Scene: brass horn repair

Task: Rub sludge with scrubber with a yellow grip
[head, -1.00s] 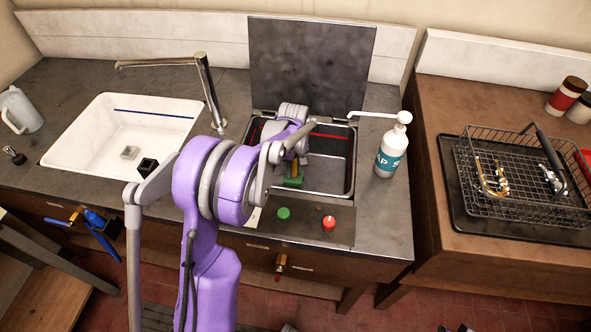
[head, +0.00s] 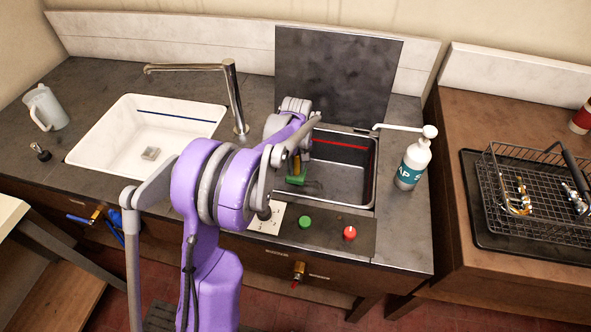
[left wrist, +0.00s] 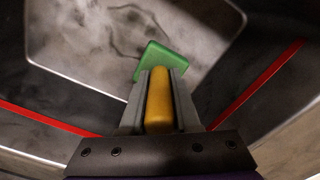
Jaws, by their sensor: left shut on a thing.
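My left gripper (head: 298,160) reaches into the steel basin (head: 345,199) and is shut on the scrubber. The scrubber (head: 296,180) has a green head and a yellow grip. In the left wrist view, the yellow grip (left wrist: 159,100) sits between the fingers of my left gripper (left wrist: 158,82), and the green head (left wrist: 160,60) points toward the basin floor. Dark curved streaks, apparently sludge (left wrist: 128,42), mark the floor just beyond the head. I cannot tell whether the head touches the floor. My right gripper is not in view.
A raised dark lid (head: 338,75) stands behind the basin. A soap bottle (head: 413,160) stands to its right. Green (head: 305,222) and red (head: 350,233) knobs are in front. A white sink (head: 150,112) with a tap (head: 236,95) lies left. A wire basket (head: 535,190) is at right.

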